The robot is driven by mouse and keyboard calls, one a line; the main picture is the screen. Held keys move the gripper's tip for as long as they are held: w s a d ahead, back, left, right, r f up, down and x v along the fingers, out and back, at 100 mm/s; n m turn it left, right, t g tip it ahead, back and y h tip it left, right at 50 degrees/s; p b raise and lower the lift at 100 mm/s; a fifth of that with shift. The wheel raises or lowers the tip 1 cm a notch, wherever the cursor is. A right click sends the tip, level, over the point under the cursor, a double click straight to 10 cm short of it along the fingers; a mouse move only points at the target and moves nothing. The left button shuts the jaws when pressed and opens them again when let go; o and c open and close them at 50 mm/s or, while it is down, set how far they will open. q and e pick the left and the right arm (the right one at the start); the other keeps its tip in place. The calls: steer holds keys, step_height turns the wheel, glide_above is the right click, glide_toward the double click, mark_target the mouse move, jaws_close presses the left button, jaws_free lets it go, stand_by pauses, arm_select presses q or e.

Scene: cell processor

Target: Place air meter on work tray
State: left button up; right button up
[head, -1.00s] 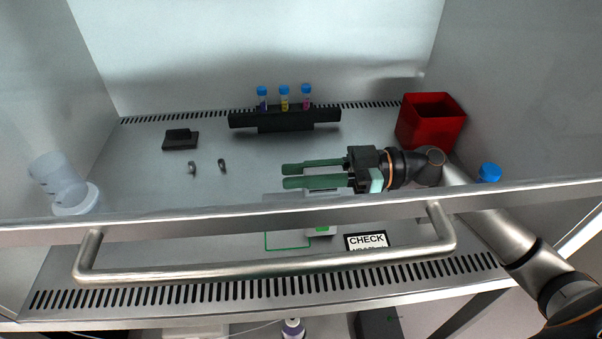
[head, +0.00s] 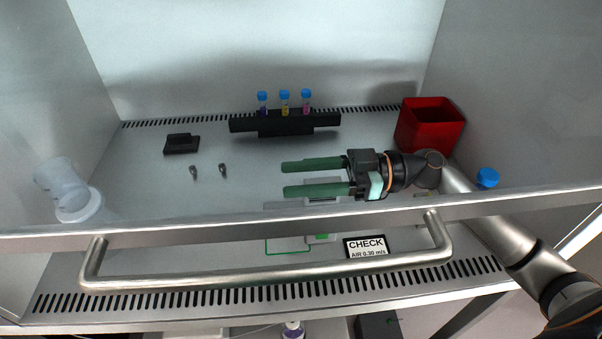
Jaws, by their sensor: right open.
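A pale grey block with a green spot, which looks like the air meter (head: 322,238), stands at the right part of a pale flat area with a green outline, which looks like the work tray (head: 285,251). The sash's steel bar hides the middle of both, so I cannot tell exactly how the block sits. My right gripper (head: 285,178) is inside the cabinet, above and behind the block. Its green fingers point left, spread apart with nothing between them. My left gripper is not in view.
A sign (head: 367,247) reads CHECK, AIR 0.30 m/s. A black rack (head: 285,124) with capped tubes stands at the back, a red bin (head: 430,124) at the right. A black holder (head: 181,144), two small metal pieces and a clear container (head: 70,190) are at the left. The sash handle (head: 270,272) crosses the front.

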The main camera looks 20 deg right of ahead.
steer(key=b+v, duration=0.2)
steer(key=v, duration=0.4)
steer(key=shift+b, duration=0.4)
steer(key=shift+v, duration=0.8)
steer(key=shift+r, duration=0.2)
